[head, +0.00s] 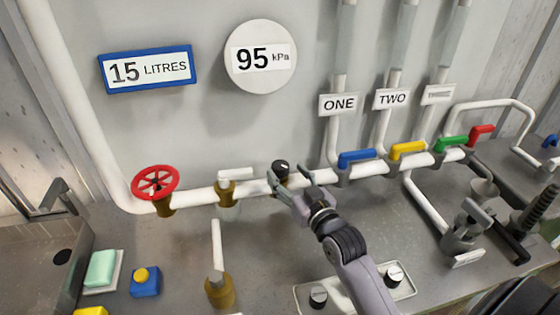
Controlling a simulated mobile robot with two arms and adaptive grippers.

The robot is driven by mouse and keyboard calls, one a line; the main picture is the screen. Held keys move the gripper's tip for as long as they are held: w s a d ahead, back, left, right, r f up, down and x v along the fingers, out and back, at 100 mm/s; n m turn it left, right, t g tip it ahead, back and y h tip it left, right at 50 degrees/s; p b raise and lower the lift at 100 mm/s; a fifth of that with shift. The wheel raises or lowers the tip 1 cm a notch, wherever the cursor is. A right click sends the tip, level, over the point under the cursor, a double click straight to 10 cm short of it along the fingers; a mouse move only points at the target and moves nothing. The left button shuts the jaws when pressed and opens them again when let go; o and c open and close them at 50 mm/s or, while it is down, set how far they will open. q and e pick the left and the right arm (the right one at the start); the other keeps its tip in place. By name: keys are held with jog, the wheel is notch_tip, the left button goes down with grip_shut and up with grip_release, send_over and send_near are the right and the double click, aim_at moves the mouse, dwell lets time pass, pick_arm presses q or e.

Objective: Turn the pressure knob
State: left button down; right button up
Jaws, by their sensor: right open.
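A black knob (281,166) with a white mark sits on a brass fitting on the white pipe, below the round 95 kPa display (260,57). I take it to be the pressure knob; no label shows on it. My right gripper (289,179) comes up from the lower right and is open. Its fingertips are close to the knob, one at its lower left and one at its right. I cannot tell whether they touch it. The gripper partly hides the knob's fitting. My left gripper is not in view.
A red handwheel (155,182) and a white-handled valve (226,188) stand left on the pipe. Blue (357,158), yellow (408,150), green (451,144) and red (482,131) levers are at right. Two dark knobs (318,296) (394,273) flank my forearm below.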

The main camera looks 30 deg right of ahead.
aim_at(280, 165)
jog(key=shift+w+p, duration=0.3)
jog(key=shift+w, duration=2.05)
jog(key=c, duration=1.2)
jog(key=shift+r+m+h+p, duration=0.25)
jog(key=shift+m+h+p, duration=0.35)
jog(key=shift+h+p, duration=0.35)
jog(key=shift+f+m+h+p, duration=0.15)
jog(key=shift+m+h+p, duration=0.25)
jog(key=shift+h, duration=0.15)
jog(key=o, duration=1.2)
